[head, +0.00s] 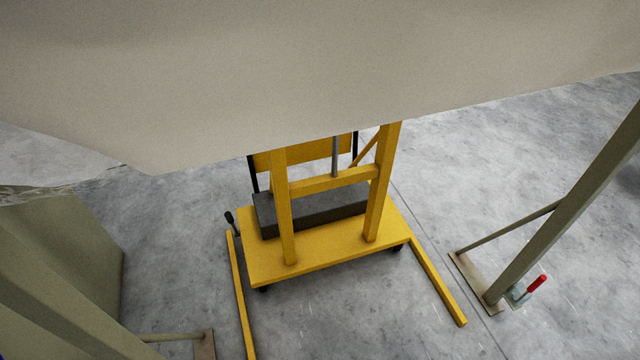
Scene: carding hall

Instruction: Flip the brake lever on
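Two levers show in the head view, and I cannot tell for certain which one is the brake lever. A small lever with a dark grip (230,217) stands at the left end of a yellow wheeled frame (330,256), leaning slightly to the left. A lever with a red grip (537,283) sits low at the foot of an olive post on the right, tilted up to the right. Its mount is a small pale bracket on or beside the post's base plate. My gripper is not in view.
A large beige surface (300,70) fills the top and hides the frame's upper part. The yellow frame has two floor legs and carries a dark block (318,214). The olive post (570,215) stands right; olive structure (75,265) fills the lower left. Grey floor lies open between.

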